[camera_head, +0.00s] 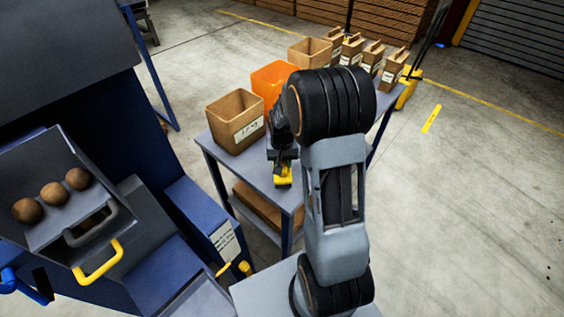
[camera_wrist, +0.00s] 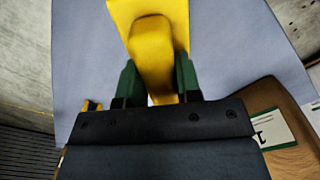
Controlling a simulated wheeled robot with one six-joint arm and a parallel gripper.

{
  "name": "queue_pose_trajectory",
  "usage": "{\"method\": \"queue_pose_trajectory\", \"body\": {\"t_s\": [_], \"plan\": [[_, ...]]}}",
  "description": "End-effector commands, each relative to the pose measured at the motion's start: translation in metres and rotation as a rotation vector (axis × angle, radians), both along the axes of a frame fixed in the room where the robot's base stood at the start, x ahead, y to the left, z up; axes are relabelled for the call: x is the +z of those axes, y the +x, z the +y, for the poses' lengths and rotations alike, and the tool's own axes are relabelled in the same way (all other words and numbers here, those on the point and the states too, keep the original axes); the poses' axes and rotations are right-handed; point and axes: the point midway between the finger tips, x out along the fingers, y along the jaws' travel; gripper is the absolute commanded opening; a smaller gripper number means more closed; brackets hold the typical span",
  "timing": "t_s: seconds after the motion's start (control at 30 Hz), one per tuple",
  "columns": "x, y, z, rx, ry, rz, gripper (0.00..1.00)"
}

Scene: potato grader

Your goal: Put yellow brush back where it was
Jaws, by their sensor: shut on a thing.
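The yellow brush (camera_head: 284,181) shows at the end of my gripper (camera_head: 283,160), over the front end of the blue-grey table (camera_head: 262,171). In the wrist view the yellow brush (camera_wrist: 150,35) has its handle between the two green fingers of my gripper (camera_wrist: 156,80), which are shut on it. The brush's far end is cut off by the frame's top. The table top (camera_wrist: 230,50) lies beneath it. Whether the brush touches the table I cannot tell.
A labelled brown bin (camera_head: 236,122) stands beside my gripper, with an orange bin (camera_head: 272,80) behind it and another brown bin (camera_head: 310,52) farther back. Several brown carriers (camera_head: 352,50) fill the far end. The blue machine (camera_head: 100,120) with potatoes stands left. Floor at right is clear.

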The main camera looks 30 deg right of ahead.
Motion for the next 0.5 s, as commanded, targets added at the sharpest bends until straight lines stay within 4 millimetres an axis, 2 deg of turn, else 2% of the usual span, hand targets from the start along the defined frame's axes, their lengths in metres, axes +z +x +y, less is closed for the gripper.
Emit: {"method": "queue_pose_trajectory", "body": {"t_s": [0.37, 0.4, 0.5], "plan": [[-0.0043, 0.0003, 0.0001, 0.0, -0.001, -0.002, 0.1], [-0.0039, 0.0003, 0.0001, 0.0, -0.001, -0.002, 0.34], [-0.0033, 0.0002, 0.0, 0.0, -0.001, -0.002, 0.43]]}}
